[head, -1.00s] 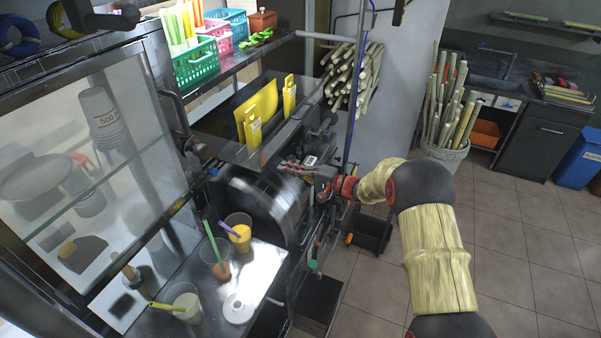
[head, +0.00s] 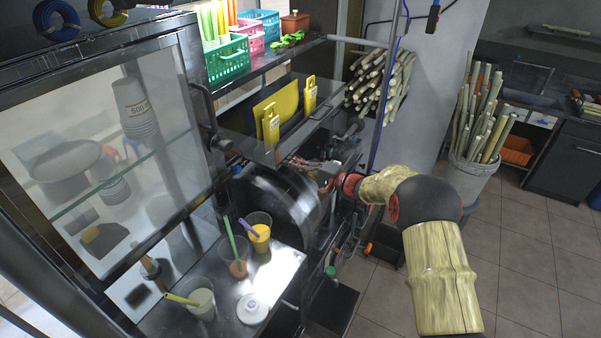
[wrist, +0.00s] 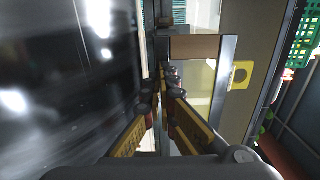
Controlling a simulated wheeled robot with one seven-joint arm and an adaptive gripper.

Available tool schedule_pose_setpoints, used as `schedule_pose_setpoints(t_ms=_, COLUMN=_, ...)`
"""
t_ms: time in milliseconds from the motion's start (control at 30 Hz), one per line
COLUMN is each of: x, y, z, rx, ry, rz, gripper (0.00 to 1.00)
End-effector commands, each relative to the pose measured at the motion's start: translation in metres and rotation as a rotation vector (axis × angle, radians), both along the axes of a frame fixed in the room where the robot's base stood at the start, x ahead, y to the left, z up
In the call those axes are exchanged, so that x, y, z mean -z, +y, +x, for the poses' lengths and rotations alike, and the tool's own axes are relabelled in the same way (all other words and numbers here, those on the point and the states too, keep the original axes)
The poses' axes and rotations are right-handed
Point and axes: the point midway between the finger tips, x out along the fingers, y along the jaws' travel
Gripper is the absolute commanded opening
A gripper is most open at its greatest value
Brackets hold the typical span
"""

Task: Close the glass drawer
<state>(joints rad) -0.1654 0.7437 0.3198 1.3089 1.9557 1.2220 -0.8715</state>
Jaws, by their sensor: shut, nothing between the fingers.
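A dark-framed glass box (head: 235,120) with yellow boards in it projects below the upper shelf in the head view; I take it as the glass drawer, though I cannot be sure. My gripper (wrist: 172,82) is shut and empty in the wrist view, its fingertips close together. A pale glass-like panel with a dark edge (wrist: 202,78) lies just beyond and right of the fingertips; I cannot tell whether they touch. In the head view my gripper is small, mostly hidden beside the dark press machinery, below and right of the glass box.
A glass-fronted cabinet (head: 165,160) with stacked cups stands at left. A steel counter (head: 275,262) holds drink cups and a white lid (head: 252,308). A dark rounded drum (head: 290,205) is beside the arm. A cane bin (head: 470,182) stands at right, with open floor before it.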

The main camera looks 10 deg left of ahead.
Motion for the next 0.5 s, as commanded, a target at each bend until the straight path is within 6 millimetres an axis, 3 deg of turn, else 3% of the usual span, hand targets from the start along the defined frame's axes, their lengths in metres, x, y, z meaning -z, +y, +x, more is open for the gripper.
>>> schedule_pose_setpoints(t_ms=300, x=0.007, y=0.066, z=0.023, rx=-0.002, ry=-0.002, rz=-0.001, gripper=0.00)
schedule_pose_setpoints(t_ms=500, x=0.003, y=0.090, z=0.032, rx=0.000, ry=0.001, rz=0.000, gripper=0.00)
